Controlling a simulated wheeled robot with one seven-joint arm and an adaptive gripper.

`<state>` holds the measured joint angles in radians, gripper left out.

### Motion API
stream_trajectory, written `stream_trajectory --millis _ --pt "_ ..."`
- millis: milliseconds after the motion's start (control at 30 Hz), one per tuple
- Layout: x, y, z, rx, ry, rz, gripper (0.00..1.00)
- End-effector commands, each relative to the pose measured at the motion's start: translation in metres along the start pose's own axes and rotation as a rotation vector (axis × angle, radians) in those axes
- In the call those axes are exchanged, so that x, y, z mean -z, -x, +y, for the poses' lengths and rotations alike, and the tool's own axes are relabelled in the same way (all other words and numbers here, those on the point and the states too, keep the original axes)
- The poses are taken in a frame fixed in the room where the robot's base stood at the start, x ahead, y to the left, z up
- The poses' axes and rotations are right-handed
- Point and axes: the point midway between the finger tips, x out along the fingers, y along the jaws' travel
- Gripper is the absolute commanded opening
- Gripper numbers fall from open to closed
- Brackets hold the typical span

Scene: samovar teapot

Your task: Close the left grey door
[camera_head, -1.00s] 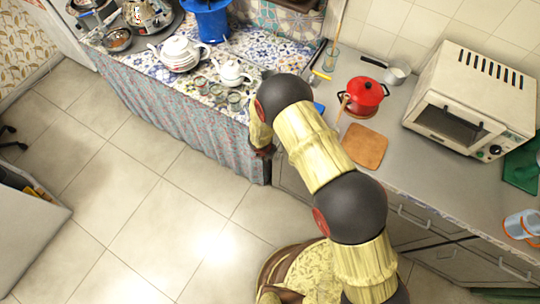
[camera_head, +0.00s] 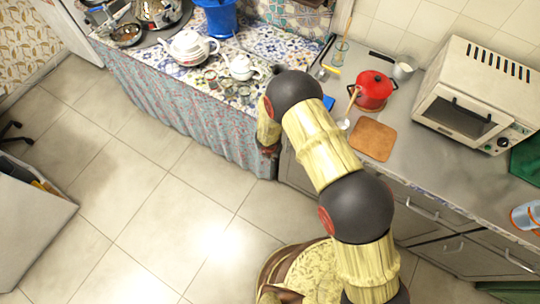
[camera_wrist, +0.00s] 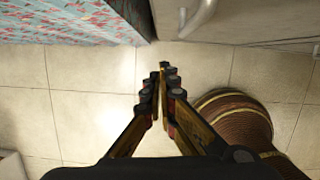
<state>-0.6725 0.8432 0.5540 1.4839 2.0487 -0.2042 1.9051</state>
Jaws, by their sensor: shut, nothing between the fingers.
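A grey cabinet door with a curved metal handle (camera_wrist: 198,18) fills the top right of the wrist view; its grey face (camera_wrist: 255,20) is cut off by the frame edge. In the head view the grey cabinet front (camera_head: 296,172) beside the patterned curtain is mostly hidden behind my arm. I cannot tell how far the door stands open. My gripper (camera_wrist: 163,70) is shut and empty, its fingertips over the floor just below the door in the picture. No contact with the door is visible.
A patterned curtain (camera_head: 190,125) hangs left of the cabinet. More grey drawers and doors with handles (camera_head: 425,208) run to the right under the counter. The tiled floor (camera_head: 130,190) is clear in the middle. A white unit (camera_head: 30,225) stands at the left edge.

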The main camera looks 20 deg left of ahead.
Motion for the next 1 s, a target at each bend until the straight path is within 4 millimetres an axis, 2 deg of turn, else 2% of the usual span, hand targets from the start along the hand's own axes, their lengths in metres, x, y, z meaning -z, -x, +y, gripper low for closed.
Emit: stream_trajectory --millis 67,600,767,1000 --pt "-0.003 0.004 -0.003 -0.001 -0.001 -0.001 0.00" --pt "-0.003 0.088 0.000 -0.001 -0.002 -0.001 0.00" --pt "-0.002 0.098 0.000 0.000 0.000 0.000 0.00" --pt "-0.002 0.100 0.000 0.000 -0.001 0.000 0.00"
